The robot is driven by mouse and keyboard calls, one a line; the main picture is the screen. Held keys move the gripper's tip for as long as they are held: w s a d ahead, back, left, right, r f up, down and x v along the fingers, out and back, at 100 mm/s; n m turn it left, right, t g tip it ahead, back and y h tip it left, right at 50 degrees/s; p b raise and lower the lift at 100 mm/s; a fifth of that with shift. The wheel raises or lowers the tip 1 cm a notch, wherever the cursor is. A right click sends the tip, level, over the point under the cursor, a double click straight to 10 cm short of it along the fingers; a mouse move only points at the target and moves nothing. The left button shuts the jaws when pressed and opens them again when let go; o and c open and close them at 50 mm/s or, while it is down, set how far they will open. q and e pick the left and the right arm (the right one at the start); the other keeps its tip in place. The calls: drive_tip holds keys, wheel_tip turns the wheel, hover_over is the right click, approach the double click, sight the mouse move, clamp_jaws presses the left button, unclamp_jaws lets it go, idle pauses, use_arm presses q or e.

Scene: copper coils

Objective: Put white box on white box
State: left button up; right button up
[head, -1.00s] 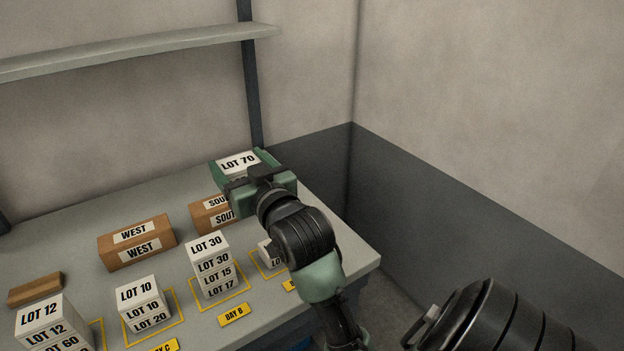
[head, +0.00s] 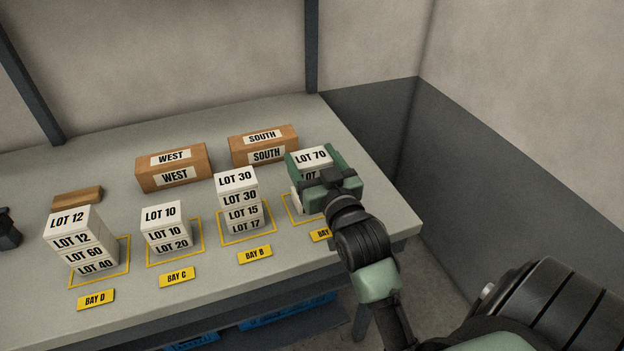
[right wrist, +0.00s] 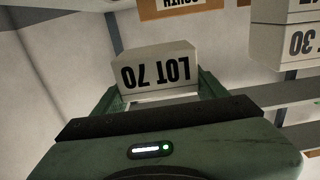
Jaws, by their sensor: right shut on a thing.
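My right gripper (head: 318,172) is shut on the white LOT 70 box (head: 311,156), one green finger on each side of it. The box is upright at the right end of the table, over the rightmost yellow outline. It also shows between the fingers in the right wrist view (right wrist: 160,70). A lower white box (head: 296,199) in that outline is mostly hidden by the gripper; whether the two touch, I cannot tell.
White box stacks stand in outlines to the left: LOT 30 on top (head: 236,180), LOT 10 (head: 165,214) and LOT 12 (head: 75,222). Brown boxes WEST (head: 197,161) and SOUTH (head: 287,140) stand behind. A small brown block (head: 78,198) lies left. The table (head: 120,160) ends close right.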

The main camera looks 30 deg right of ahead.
drive_tip(key=shift+f, duration=0.75)
wheel_tip(320, 180, down, 4)
drive_tip(key=shift+r+b, duration=0.2)
drive_tip(key=shift+b, duration=0.1)
drive_tip(key=shift+f, duration=0.15)
drive_tip(key=o, duration=1.6)
drive_tip(key=shift+c, duration=0.2)
